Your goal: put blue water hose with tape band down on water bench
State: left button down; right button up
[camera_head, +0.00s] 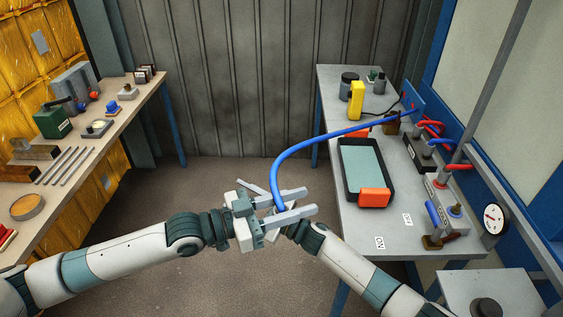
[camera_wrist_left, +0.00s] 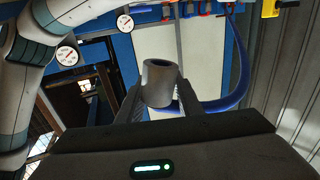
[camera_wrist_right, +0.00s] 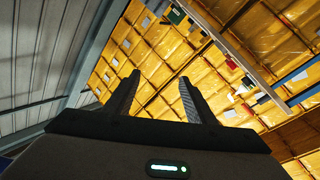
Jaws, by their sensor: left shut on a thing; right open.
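The blue water hose (camera_head: 325,138) arcs from the blue panel on the right bench out over the floor to my left gripper (camera_head: 298,203). My left gripper is shut on its free end, in front of the bench's left edge. In the left wrist view, a grey hollow end piece (camera_wrist_left: 160,84) stands between the fingers, with the blue hose (camera_wrist_left: 228,100) curving behind. I cannot make out a tape band. The grey-topped water bench (camera_head: 385,222) is on the right. My right gripper is mostly hidden behind the left one; the right wrist view shows it open and empty (camera_wrist_right: 158,95).
The bench carries a black tray (camera_head: 345,185) with orange ends, a yellow tool (camera_head: 356,98), a dark canister and several valves with red or blue handles. A pressure gauge (camera_head: 494,219) is at right. A wooden bench (camera_head: 108,108) with tools stands left. Floor between is clear.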

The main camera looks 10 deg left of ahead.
notch_tip(320, 180, up, 18)
jog(key=a+f+n+g+y, duration=0.1)
jog(key=a+n+g+y, duration=0.15)
jog(key=n+g, duration=0.4)
jog(key=s+a+r+n+g+h, duration=0.2)
jog(key=s+r+n+g+h, duration=0.2)
jog(key=s+r+n+g, duration=0.45)
jog(key=s+d+n+h, duration=0.5)
jog(key=s+n+h, duration=0.25)
jog(key=s, duration=0.25)
jog(key=w+d+t+h, duration=0.2)
jog(key=d+t+h, duration=0.1)
jog(key=d, duration=0.3)
jog(key=w+d+t+h, duration=0.2)
jog(key=d+t+h, duration=0.2)
jog(key=d+h, duration=0.2)
jog(key=shift+w+d+m, duration=0.3)
jog(key=shift+m, duration=0.05)
jog(key=shift+f, duration=0.2)
